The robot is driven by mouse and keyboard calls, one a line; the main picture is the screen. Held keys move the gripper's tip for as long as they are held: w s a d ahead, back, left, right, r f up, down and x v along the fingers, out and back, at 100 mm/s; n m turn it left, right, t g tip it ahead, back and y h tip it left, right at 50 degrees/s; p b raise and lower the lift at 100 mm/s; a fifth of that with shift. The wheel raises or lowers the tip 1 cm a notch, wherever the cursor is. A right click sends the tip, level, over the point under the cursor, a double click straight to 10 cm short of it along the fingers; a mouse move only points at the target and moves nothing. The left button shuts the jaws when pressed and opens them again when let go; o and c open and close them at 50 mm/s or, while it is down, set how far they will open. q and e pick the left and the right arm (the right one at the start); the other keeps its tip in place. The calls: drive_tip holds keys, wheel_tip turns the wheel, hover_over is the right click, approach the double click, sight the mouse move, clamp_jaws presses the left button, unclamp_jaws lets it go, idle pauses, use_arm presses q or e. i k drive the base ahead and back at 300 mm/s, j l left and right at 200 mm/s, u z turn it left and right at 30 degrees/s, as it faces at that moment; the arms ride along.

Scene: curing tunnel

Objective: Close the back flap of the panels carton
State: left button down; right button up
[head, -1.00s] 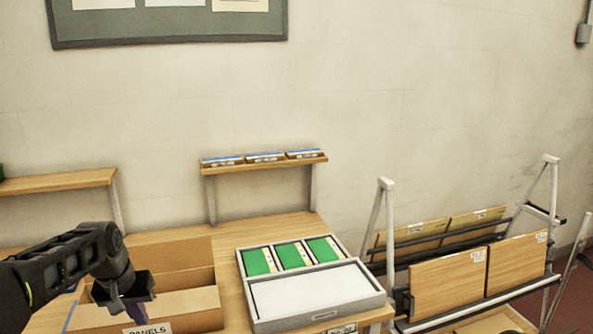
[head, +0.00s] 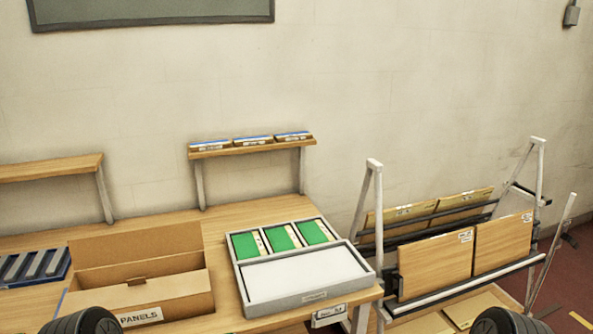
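The brown cardboard panels carton (head: 180,303) stands on the wooden table at the lower left, with a white PANELS label on its front. Its back flap (head: 135,246) stands up at the rear, above the carton's top edge. A small dark cut-out shows near the middle of the carton. How the other flaps lie is hard to tell. Neither gripper is in view. Only dark rounded parts of my arms show at the bottom edge, one in front of the carton's left end and one at the lower right.
A grey tray (head: 308,296) with green-and-cream packs and a white panel sits right of the carton. A blue rack (head: 60,277) with grey bars is at its left. A small shelf (head: 250,149) stands behind. A rack of wooden boards (head: 435,268) is at the right.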

sight(85, 253)
drive_tip(key=l+u, duration=0.1)
drive_tip(key=u, duration=0.35)
drive_tip(key=i+l+u, duration=0.1)
drive_tip(key=u, duration=0.4)
drive_tip(key=l+u, duration=0.15)
drive_tip(key=u, duration=0.3)
drive_tip(key=l+u, duration=0.15)
drive_tip(key=u, duration=0.35)
